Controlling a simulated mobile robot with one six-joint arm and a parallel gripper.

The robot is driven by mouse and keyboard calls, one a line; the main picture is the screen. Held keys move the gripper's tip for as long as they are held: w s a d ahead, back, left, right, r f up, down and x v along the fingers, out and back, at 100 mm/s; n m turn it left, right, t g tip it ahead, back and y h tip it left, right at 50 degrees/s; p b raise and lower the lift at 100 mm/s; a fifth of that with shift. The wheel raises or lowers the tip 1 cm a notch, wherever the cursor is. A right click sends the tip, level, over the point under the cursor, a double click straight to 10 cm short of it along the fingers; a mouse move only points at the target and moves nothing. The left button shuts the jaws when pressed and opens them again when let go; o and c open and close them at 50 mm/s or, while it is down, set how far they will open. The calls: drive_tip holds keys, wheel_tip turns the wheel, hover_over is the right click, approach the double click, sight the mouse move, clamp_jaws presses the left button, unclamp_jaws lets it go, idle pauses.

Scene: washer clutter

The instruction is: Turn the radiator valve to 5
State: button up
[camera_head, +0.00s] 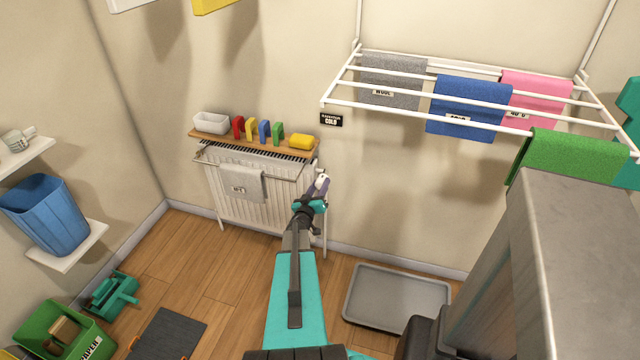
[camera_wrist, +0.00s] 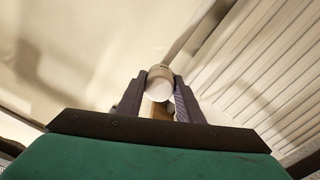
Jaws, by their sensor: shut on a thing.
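The white radiator (camera_head: 235,190) stands against the back wall, and its ribbed front shows at the right of the wrist view (camera_wrist: 265,75). The radiator valve (camera_wrist: 159,84) is a white round knob with a small dark mark on its upper rim. In the head view the valve (camera_head: 323,183) is a small pale shape at the radiator's right end. My gripper (camera_wrist: 159,92) has its two dark fingers on either side of the knob, shut on it. In the head view my gripper (camera_head: 318,190) partly hides the valve. I cannot read the number the valve is set to.
A wooden shelf (camera_head: 245,143) above the radiator holds a white bin, several coloured pieces and a yellow block. A grey towel (camera_head: 243,184) hangs on the radiator's rail. A drying rack (camera_head: 430,105) with towels is at the right. A grey tray (camera_head: 397,298) lies on the floor.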

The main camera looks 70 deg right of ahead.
drive_tip(key=n+p, duration=0.2)
drive_tip(key=n, duration=0.3)
drive_tip(key=shift+n, duration=0.4)
drive_tip(key=n+p, duration=0.1)
drive_tip(key=n, duration=0.4)
drive_tip(key=shift+s, duration=0.1)
drive_tip(key=o, duration=1.1)
drive_tip(key=shift+c, duration=0.2)
drive_tip(key=a+b, duration=0.2)
drive_tip(key=a, duration=1.1)
drive_tip(key=shift+s+a+f, duration=0.25)
drive_tip(key=shift+s+a, duration=0.05)
drive_tip(key=shift+a, duration=0.1)
